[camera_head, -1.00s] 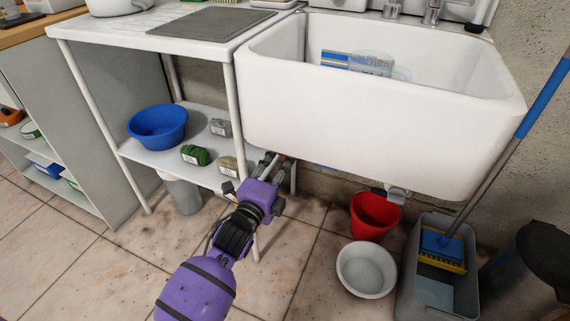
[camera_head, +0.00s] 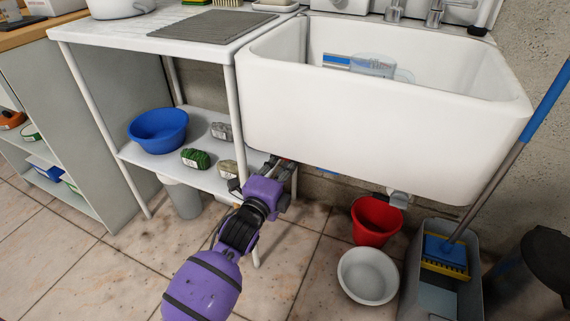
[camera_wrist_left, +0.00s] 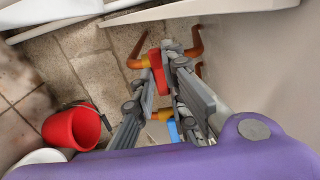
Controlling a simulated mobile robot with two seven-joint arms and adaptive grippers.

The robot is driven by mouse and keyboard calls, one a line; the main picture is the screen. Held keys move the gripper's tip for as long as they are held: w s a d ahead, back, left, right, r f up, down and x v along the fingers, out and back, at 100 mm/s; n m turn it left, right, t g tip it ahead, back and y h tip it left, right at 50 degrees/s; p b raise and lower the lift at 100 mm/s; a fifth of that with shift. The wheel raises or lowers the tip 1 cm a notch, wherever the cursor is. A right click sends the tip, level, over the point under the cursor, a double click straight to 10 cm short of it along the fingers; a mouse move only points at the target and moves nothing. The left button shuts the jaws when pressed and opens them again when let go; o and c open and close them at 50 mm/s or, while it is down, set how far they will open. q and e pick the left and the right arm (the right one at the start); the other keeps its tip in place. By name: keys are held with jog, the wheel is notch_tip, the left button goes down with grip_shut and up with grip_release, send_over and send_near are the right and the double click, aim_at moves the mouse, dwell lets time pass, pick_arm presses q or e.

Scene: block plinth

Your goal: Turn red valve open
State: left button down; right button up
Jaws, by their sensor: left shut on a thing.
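The red valve handle (camera_wrist_left: 156,66) sits on a copper pipe under the sink in the left wrist view. The grey fingers of my left gripper (camera_wrist_left: 162,73) are shut on it, one on each side. In the head view the left gripper (camera_head: 281,162) reaches under the sink's front left edge, and the valve there is mostly hidden by the gripper and sink. My right gripper is in neither view.
A blue valve handle (camera_wrist_left: 173,131) is on a second copper pipe close to the fingers. The white sink (camera_head: 370,135) overhangs the arm. A shelf rack (camera_head: 205,170) stands left. A red bucket (camera_head: 376,222) and white bowl (camera_head: 367,276) are on the floor to the right.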

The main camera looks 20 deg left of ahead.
pick_arm(q)
jog(key=shift+n+p, duration=4.75)
jog(key=shift+n, duration=4.25)
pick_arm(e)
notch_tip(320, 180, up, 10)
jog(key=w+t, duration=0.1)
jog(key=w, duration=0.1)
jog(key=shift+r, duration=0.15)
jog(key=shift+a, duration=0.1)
pick_arm(q)
jog(key=c, duration=1.8)
grip_release()
jog(key=shift+o, duration=0.2)
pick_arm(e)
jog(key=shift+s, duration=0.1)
pick_arm(q)
jog(key=shift+s, duration=0.1)
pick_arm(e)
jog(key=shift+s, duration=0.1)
